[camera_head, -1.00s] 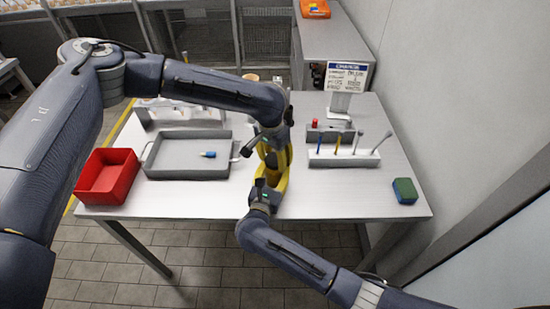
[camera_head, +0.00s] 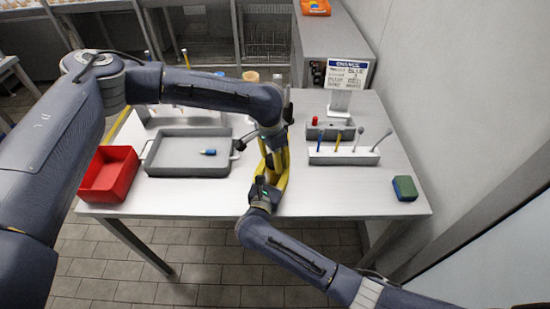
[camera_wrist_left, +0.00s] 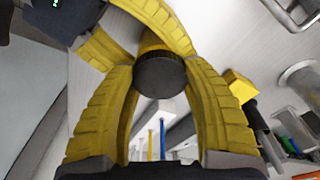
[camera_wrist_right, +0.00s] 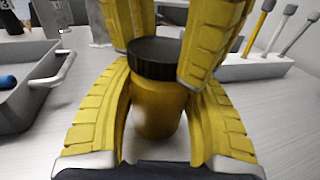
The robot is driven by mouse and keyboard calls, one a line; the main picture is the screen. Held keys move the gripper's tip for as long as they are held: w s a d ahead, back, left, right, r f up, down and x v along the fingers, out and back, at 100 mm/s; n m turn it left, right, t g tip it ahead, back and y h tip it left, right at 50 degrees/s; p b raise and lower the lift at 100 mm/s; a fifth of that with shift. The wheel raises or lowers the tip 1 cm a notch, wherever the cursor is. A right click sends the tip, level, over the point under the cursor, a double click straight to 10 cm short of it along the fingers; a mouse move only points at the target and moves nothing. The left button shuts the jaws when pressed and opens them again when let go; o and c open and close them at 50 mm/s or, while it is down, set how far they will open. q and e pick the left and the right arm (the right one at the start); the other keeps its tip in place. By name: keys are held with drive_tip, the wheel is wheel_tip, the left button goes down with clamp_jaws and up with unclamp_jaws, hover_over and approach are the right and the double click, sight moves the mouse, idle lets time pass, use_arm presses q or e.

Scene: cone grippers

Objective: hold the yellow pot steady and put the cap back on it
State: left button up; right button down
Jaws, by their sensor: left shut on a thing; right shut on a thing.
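The yellow pot (camera_wrist_right: 158,105) stands upright on the table between the yellow fingers of my right gripper (camera_wrist_right: 158,120), which is shut on its body. The black cap (camera_wrist_right: 158,58) sits level on top of the pot, with no clear gap between them; how tightly it sits cannot be told. My left gripper (camera_wrist_left: 160,85) comes from above and is shut on the cap, its fingers on either side of the cap's dark disc (camera_wrist_left: 160,75). In the head view the fingers of my left gripper (camera_head: 273,152) and right gripper (camera_head: 268,180) overlap and hide the pot.
A grey tray (camera_head: 188,171) holding a small blue item and a red bin (camera_head: 107,195) are at left. A white rack (camera_head: 343,158) with several upright tools, a sign (camera_head: 347,75) and a green-blue sponge (camera_head: 404,188) are at right.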

use_arm(q)
drive_tip(key=m, duration=0.5)
drive_tip(key=shift+m+g, duration=0.3)
use_arm(e)
drive_tip(key=shift+f, duration=0.1)
use_arm(q)
drive_tip(key=m, duration=0.4)
drive_tip(key=shift+g, duration=0.3)
drive_tip(key=m, duration=0.5)
drive_tip(key=shift+g, duration=0.3)
drive_tip(key=m, duration=0.4)
drive_tip(key=shift+m+y, duration=0.3)
drive_tip(key=shift+m, duration=0.1)
drive_tip(key=m, duration=0.5)
drive_tip(key=shift+y, duration=0.3)
drive_tip(key=m, duration=0.5)
drive_tip(key=shift+d+y, duration=0.1)
drive_tip(key=shift+y, duration=0.2)
drive_tip(key=m, duration=0.5)
drive_tip(key=shift+m+y, duration=0.3)
drive_tip(key=m, duration=0.4)
drive_tip(key=shift+m+t, duration=0.4)
drive_tip(key=o, duration=0.8)
drive_tip(key=shift+f, duration=0.1)
